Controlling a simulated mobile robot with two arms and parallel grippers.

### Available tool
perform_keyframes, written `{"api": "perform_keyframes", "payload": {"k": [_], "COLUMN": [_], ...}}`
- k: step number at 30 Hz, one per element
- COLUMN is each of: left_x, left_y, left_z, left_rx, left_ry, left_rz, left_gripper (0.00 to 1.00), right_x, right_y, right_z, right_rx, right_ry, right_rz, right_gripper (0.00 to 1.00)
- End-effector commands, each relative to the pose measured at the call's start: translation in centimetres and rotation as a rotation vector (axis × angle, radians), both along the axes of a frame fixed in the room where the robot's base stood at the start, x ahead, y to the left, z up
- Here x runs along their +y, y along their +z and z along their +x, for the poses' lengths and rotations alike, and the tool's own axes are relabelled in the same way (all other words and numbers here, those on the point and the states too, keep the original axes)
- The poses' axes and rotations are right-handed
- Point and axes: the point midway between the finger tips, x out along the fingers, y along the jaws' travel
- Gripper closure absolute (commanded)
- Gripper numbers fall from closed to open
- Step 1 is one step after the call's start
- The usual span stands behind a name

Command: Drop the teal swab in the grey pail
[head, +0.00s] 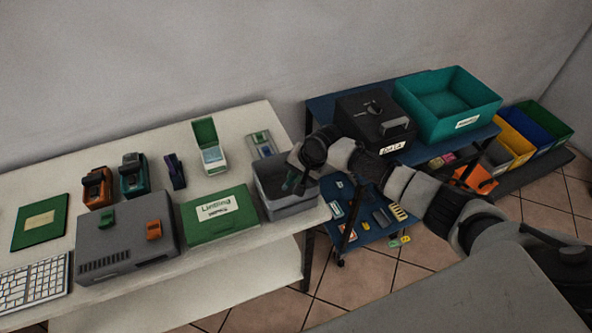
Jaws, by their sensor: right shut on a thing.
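The grey pail (292,208) stands on the right end of the white table, its open top facing up. My right gripper (294,178) reaches over it from the right, pointing down with its fingertips at the pail's mouth. It is shut on a small, dark teal-looking thing (288,184), which looks like the teal swab. The fingers and the pail's rim hide most of it, and I cannot tell whether it touches the pail. My left gripper is not in view.
A green labelled box (220,214) stands left of the pail, beside a grey machine (125,240). A small device (262,144) lies behind the pail. A blue cart (325,108) on the right holds a black box (372,118) and a teal bin (448,105).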

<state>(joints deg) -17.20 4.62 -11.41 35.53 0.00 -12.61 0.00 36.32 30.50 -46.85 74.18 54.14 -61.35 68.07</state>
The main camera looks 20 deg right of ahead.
Motion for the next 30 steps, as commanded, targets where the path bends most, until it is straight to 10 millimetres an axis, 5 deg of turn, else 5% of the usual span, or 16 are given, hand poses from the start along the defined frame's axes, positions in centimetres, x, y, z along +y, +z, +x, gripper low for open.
{"api": "perform_keyframes", "payload": {"k": [11,12,17,30], "left_x": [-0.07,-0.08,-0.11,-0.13], "left_y": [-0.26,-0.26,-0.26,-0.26], "left_z": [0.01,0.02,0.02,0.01], "left_rx": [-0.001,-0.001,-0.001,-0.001], "left_ry": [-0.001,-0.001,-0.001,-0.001], "left_rz": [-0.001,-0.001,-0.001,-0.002], "left_gripper": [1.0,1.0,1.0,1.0], "right_x": [0.05,0.04,0.04,0.03], "right_y": [-0.54,-0.53,-0.53,-0.53], "right_z": [0.0,-0.01,-0.01,-0.01], "right_rx": [-0.001,-0.001,0.0,0.0], "right_ry": [0.0,0.0,0.0,0.0], "right_rz": [0.001,0.001,0.001,0.001], "right_gripper": [1.0,0.83,0.58,0.58]}}
